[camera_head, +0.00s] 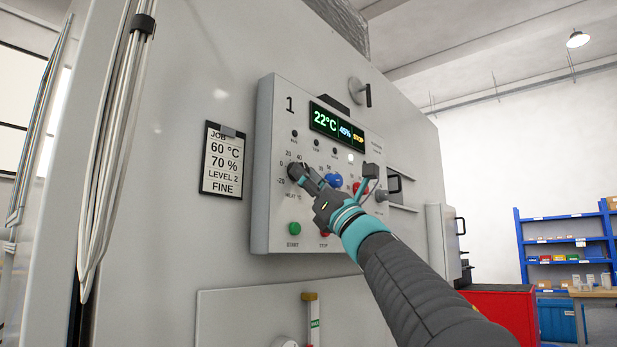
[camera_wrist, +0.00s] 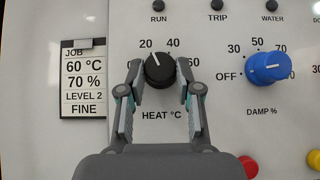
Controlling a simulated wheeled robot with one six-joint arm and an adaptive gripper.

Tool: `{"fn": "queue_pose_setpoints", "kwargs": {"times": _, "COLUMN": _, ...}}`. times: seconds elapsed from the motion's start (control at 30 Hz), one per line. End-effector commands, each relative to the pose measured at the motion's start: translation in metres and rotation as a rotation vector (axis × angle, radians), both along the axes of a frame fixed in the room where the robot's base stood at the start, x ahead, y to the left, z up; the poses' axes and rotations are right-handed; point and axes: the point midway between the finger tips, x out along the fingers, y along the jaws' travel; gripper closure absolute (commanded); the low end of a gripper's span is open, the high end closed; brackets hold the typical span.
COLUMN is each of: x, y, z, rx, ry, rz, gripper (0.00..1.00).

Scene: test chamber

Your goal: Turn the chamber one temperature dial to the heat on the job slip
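The black HEAT °C dial (camera_wrist: 160,71) is on the chamber one control panel (camera_head: 262,180). Its white pointer leans a little left of straight up, between 20 and 40 and nearer 20. The display (camera_head: 336,127) shows 22°C, 45% and STOP. The job slip (camera_head: 222,160) reads 60 °C, 70 %, LEVEL 2, FINE; it also shows in the wrist view (camera_wrist: 84,85). My gripper (camera_wrist: 160,75) has one finger on each side of the dial, and the tips appear to touch its sides. In the head view the gripper partly hides the dial.
The blue DAMP % dial (camera_wrist: 266,68) is close to the right of my right finger. The green START button (camera_head: 295,228) is below the heat dial, with a red button (camera_wrist: 249,166) to its right. A door handle (camera_head: 394,188) stands right of the panel.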

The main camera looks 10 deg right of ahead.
Motion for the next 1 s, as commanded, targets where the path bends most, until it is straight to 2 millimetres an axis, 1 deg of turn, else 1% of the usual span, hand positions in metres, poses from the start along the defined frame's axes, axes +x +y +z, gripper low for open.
{"fn": "queue_pose_setpoints", "kwargs": {"times": 0.03, "x": 0.000, "y": 0.000, "z": 0.000, "rx": 0.001, "ry": 0.000, "rz": -0.001, "gripper": 0.91}}
{"fn": "queue_pose_setpoints", "kwargs": {"times": 0.07, "x": 0.000, "y": 0.000, "z": 0.000, "rx": 0.001, "ry": 0.000, "rz": -0.001, "gripper": 0.99}}
{"fn": "queue_pose_setpoints", "kwargs": {"times": 0.1, "x": 0.000, "y": -0.001, "z": 0.000, "rx": 0.001, "ry": 0.001, "rz": -0.001, "gripper": 1.00}}
{"fn": "queue_pose_setpoints", "kwargs": {"times": 0.13, "x": 0.000, "y": -0.004, "z": 0.000, "rx": 0.001, "ry": 0.000, "rz": -0.002, "gripper": 1.00}}
{"fn": "queue_pose_setpoints", "kwargs": {"times": 0.47, "x": -0.001, "y": 0.000, "z": -0.001, "rx": 0.047, "ry": 0.034, "rz": -0.002, "gripper": 1.00}}
{"fn": "queue_pose_setpoints", "kwargs": {"times": 0.67, "x": -0.003, "y": 0.003, "z": -0.001, "rx": 0.150, "ry": 0.107, "rz": 0.001, "gripper": 1.00}}
{"fn": "queue_pose_setpoints", "kwargs": {"times": 1.0, "x": -0.006, "y": 0.008, "z": 0.004, "rx": 0.404, "ry": 0.292, "rz": 0.004, "gripper": 1.00}}
